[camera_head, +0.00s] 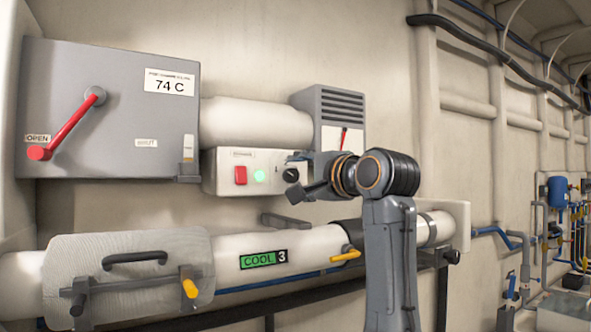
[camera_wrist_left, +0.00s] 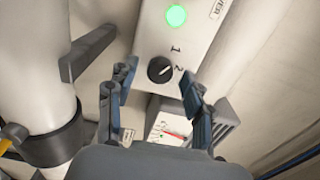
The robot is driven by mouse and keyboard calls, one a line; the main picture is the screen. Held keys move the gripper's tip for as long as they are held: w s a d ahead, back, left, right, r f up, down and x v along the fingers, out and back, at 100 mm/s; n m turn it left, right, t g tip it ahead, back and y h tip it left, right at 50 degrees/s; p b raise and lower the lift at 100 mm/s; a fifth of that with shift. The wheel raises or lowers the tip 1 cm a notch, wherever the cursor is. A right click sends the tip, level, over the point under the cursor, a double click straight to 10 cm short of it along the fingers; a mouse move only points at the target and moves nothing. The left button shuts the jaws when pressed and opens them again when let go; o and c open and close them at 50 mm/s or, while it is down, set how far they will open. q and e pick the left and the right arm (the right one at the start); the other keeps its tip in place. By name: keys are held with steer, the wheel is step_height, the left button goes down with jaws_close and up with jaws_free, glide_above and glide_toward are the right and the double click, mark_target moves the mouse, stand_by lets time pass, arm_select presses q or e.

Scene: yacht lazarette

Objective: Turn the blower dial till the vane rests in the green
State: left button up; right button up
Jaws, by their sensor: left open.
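The blower dial (camera_head: 290,174) is a small black knob on the white blower box (camera_head: 222,184). In the left wrist view the dial (camera_wrist_left: 160,70) has a white mark pointing toward the 2; a 1 is printed beside it. The vane gauge (camera_head: 343,139) has a white face and a red vane under a grey louvred vent. In the left wrist view the red vane (camera_wrist_left: 174,134) lies slanted; I cannot tell whether it is in a green zone. My left gripper (camera_head: 292,177) is open at the dial, its fingertips (camera_wrist_left: 156,78) on either side, apart from it.
A red switch (camera_head: 240,175) and a lit green lamp (camera_head: 260,176) sit left of the dial. A grey box with a red lever (camera_head: 68,126) is at the left. A white pipe marked COOL 3 (camera_head: 235,262) with yellow-tipped handles runs below.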

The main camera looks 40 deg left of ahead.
arm_select(q)
steer(key=shift+w+a, duration=0.2)
steer(key=shift+a, duration=0.5)
arm_select(e)
steer(key=shift+d+r, duration=0.15)
arm_select(q)
steer(key=shift+d, duration=0.1)
arm_select(e)
steer(key=shift+d, duration=0.1)
arm_select(q)
steer(key=shift+c, duration=1.4)
jaws_close()
arm_select(e)
steer(key=shift+d, duration=0.25)
